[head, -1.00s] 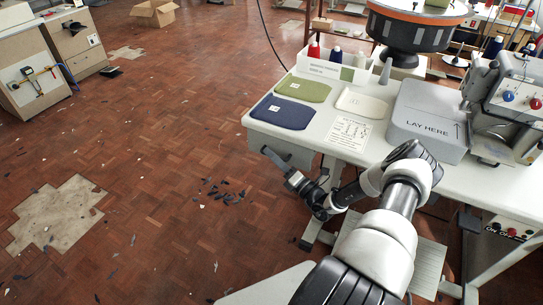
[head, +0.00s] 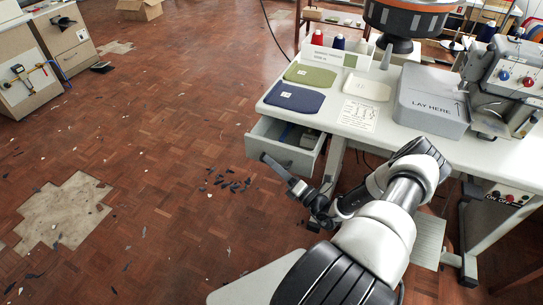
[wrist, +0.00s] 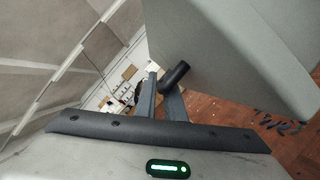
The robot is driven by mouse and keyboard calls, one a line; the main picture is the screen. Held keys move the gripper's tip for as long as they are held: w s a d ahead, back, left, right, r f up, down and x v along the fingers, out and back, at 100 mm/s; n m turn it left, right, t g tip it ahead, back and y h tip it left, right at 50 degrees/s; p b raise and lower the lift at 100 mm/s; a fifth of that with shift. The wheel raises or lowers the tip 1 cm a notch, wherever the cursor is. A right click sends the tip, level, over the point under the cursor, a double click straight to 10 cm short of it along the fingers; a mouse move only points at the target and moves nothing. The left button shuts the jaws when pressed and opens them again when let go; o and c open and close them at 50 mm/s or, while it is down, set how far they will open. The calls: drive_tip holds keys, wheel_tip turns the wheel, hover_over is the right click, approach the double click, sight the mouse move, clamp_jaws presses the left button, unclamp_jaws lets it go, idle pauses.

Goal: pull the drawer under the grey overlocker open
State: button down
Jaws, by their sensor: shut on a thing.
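The grey overlocker (head: 512,82), with a red and a blue knob, stands at the right of the white table. A pale grey drawer (head: 290,153) juts out from under the table's left end, partly open, with its inside in view. My gripper (head: 276,166) is at the drawer's front. In the wrist view, its fingers (wrist: 160,98) are closed at the dark round bar handle (wrist: 176,74), beside the flat grey drawer front (wrist: 225,55). The handle is partly hidden by the fingers there and cannot be made out in the head view.
The drawer holds a dark item (head: 309,139) and something blue.

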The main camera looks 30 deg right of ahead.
drive_tip(key=s+a+p, duration=0.2)
drive_tip(key=s+a, duration=0.4)
drive_tip(key=a, duration=0.2)
drive_tip(key=shift+s+a+p, duration=0.25)
drive_tip(key=shift+s+p, duration=0.05)
drive_tip(key=shift+s, duration=0.05)
drive_tip(key=c, duration=2.1)
unclamp_jaws()
drive_tip(key=shift+s, duration=0.1)
drive_tip(key=v, duration=1.7)
drive_tip(key=shift+s+f, duration=0.1)
drive_tip(key=shift+f, duration=0.05)
